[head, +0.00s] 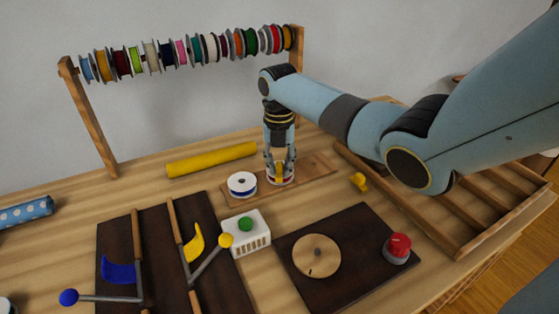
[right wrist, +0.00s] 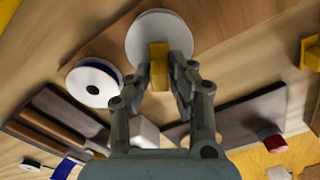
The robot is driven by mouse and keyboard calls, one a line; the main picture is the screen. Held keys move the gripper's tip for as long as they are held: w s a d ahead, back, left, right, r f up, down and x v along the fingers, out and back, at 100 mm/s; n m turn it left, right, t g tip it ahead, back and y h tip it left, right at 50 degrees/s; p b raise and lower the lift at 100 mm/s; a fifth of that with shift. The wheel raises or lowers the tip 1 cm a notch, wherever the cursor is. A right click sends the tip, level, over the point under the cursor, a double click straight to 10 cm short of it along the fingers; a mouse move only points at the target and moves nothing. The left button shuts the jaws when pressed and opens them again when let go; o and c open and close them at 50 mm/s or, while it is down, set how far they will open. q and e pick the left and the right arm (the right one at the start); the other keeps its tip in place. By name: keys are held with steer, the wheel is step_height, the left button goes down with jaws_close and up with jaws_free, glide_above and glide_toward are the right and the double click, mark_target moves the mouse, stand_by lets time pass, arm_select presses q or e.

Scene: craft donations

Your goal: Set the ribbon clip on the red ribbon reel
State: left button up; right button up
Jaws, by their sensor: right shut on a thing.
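My right gripper (head: 280,170) points down over the red ribbon reel (head: 281,181), which lies flat on a wooden board with a red band showing under its white top. The gripper is shut on the yellow ribbon clip (right wrist: 158,66). In the right wrist view the clip stands between the fingertips, in front of the reel's white disc (right wrist: 157,28), and overlaps its near part. I cannot tell whether the clip touches the reel. The reel's hub is hidden. My left gripper is not in view.
A blue ribbon reel (head: 242,184) lies left of the red one on the same board (head: 318,170). Another small yellow piece (head: 357,181) lies to the right. A white box with a green button (head: 247,236) and a slotted wooden tray (head: 460,245) stand nearby.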

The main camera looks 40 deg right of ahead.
steer(key=o, duration=0.8)
steer(key=shift+o, duration=0.2)
step_height(320, 180, up, 12)
stand_by(0.5)
